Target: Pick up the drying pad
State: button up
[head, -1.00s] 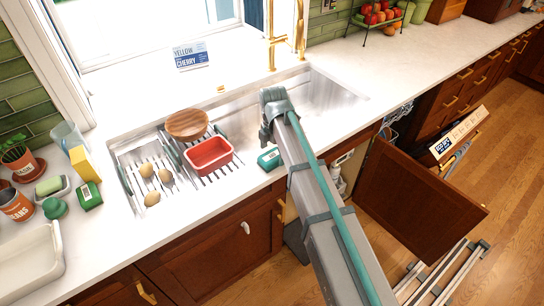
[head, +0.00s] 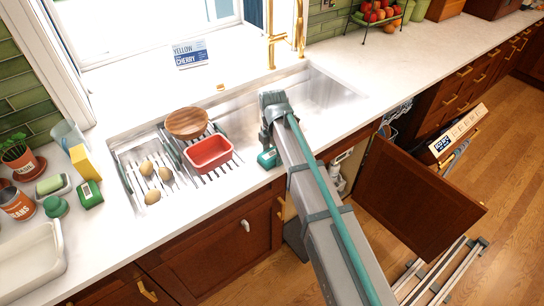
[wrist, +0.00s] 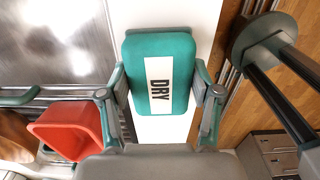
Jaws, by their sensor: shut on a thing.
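The drying pad (wrist: 159,72) is a teal rounded block with a white label reading DRY. In the wrist view it sits between the two fingers of my gripper (wrist: 160,84), which is shut on its sides. In the head view the pad (head: 267,159) shows at the counter's front edge, right of the red tub, partly hidden by my arm. I cannot tell if it touches the counter or is slightly above it.
A red tub (head: 209,154) and a wooden bowl (head: 187,123) stand on the sink rack, with several potatoes to their left. The sink basin (head: 325,95) behind my arm is empty. An open cabinet door (head: 415,195) stands at the right.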

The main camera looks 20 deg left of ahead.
jog(key=shift+r, duration=0.1)
jog(key=shift+r+b, duration=0.3)
jog(key=shift+r, duration=0.5)
jog(key=s+d+r+b, duration=0.4)
jog(key=s+d+r, duration=0.5)
jog(key=s+r, duration=0.1)
jog(key=shift+s+r+b, duration=0.35)
jog(key=shift+r+b, duration=0.05)
jog(key=shift+r, duration=0.2)
